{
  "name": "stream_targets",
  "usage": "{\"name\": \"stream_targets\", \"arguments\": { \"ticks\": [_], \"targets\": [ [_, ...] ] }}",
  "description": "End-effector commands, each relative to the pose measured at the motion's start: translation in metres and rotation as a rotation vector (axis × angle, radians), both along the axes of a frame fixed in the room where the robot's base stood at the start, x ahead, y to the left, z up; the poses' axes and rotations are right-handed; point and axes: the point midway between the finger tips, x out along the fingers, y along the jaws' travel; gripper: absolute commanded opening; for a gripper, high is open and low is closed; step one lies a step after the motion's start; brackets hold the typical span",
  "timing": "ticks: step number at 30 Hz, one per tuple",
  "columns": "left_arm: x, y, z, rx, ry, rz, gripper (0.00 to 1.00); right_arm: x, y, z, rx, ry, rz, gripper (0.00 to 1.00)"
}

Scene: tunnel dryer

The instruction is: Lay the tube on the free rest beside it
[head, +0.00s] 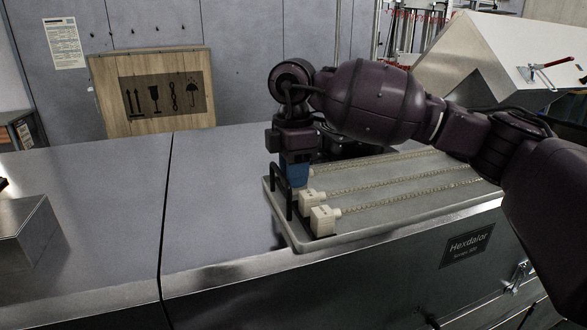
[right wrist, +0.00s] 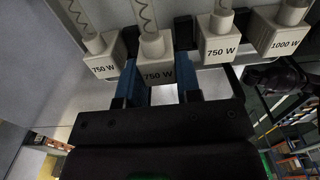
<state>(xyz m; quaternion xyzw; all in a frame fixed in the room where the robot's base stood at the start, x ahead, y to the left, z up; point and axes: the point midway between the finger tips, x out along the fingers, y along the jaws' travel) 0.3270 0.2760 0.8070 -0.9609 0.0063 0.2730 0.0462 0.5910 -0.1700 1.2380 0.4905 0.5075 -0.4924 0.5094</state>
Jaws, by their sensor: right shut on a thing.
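My right gripper (head: 295,180) points down at the left end of a pale tray (head: 400,195). In the right wrist view its blue fingers (right wrist: 157,88) are shut on the white end block of a clear coiled tube (right wrist: 158,74) marked 750 W. Other tubes lie alongside: one with a 750 W block (right wrist: 103,66) to its left, then a 750 W (right wrist: 219,50) and a 1000 W block (right wrist: 284,42) to its right. In the head view two white end blocks (head: 323,220) show in front of the gripper; the gripper hides the held block. I cannot make out a free rest.
A black handle (head: 281,190) stands at the tray's left end, close to the gripper. The grey dryer top (head: 215,200) is clear left of the tray. A wooden crate (head: 150,92) stands behind, and a metal box (head: 30,225) sits at the far left.

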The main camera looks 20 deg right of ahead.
Motion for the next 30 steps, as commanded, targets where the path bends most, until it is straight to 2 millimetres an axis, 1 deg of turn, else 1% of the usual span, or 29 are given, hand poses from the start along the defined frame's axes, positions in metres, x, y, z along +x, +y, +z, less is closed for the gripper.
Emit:
{"name": "stream_targets", "arguments": {
  "ticks": [10,26,27,29,30],
  "targets": [
    [-0.005,0.001,-0.005,0.000,0.011,0.002,0.35,0.000,0.000,-0.007,0.000,0.000,0.000,0.03],
    [-0.003,0.000,-0.008,0.000,0.007,0.001,0.35,0.000,0.000,-0.018,-0.001,0.000,0.000,0.03],
    [-0.002,0.000,-0.007,0.000,0.006,0.001,0.35,0.000,0.000,-0.018,-0.001,0.000,0.000,0.35],
    [-0.002,0.000,-0.007,0.000,0.005,0.000,0.35,0.000,0.000,-0.017,-0.001,0.000,0.000,0.44],
    [-0.001,0.000,-0.006,0.000,0.004,0.000,0.35,0.000,0.000,-0.017,-0.001,0.000,0.000,0.50]
  ]
}}
